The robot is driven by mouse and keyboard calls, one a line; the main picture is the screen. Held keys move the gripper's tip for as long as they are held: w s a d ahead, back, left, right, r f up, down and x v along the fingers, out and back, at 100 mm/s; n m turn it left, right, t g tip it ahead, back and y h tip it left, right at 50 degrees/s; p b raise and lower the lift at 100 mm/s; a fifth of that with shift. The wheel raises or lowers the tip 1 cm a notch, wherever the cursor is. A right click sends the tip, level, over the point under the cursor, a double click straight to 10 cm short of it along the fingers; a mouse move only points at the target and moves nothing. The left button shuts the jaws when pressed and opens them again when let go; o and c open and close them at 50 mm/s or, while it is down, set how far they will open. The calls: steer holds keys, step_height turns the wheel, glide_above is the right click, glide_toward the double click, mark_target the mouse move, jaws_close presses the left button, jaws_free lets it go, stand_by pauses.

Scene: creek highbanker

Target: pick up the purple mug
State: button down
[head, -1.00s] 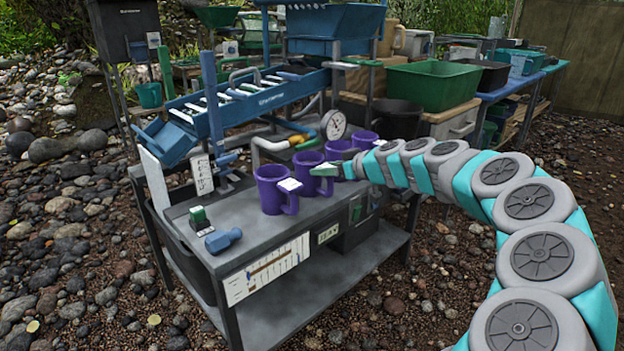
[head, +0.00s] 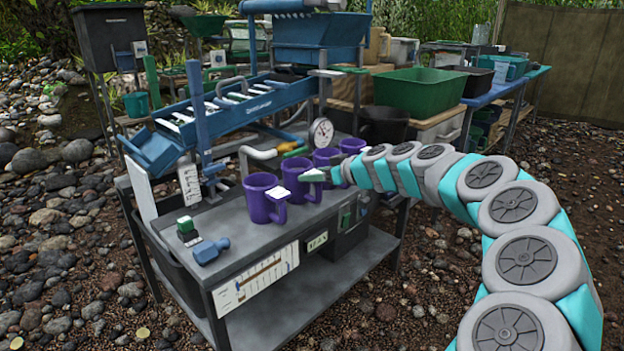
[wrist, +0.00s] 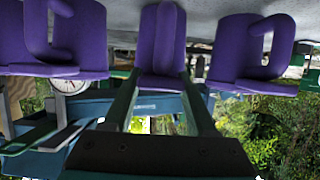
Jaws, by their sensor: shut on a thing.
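Several purple mugs stand in a row on the grey worktable (head: 222,228). The front purple mug (head: 259,205) has a handle on its right with a white tag on top. My gripper (head: 322,174) reaches in from the right at the handle side of the second purple mug (head: 298,184). In the wrist view, which looks upside down, my gripper (wrist: 161,85) has its dark green fingers shut on the handle of the middle purple mug (wrist: 160,30). Whether this mug is clear of the table is hard to tell. A mug shows on each side of it.
Behind the mugs are a round gauge (head: 321,132), grey pipework and the blue sluice (head: 240,110). A green block (head: 186,227) and a blue tool (head: 211,250) lie at the table's left front. A green tub (head: 420,88) stands behind. Stony ground surrounds the table.

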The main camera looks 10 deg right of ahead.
steer(key=shift+r, duration=0.45)
step_height(320, 180, up, 2)
steer(key=shift+r, duration=0.1)
steer(key=s+d+r+b, duration=0.1)
steer(key=s+d, duration=0.9)
steer(key=d, duration=0.2)
steer(key=shift+s+d+r+b, duration=0.15)
steer(key=shift+r+b, duration=0.05)
steer(key=shift+b, duration=0.2)
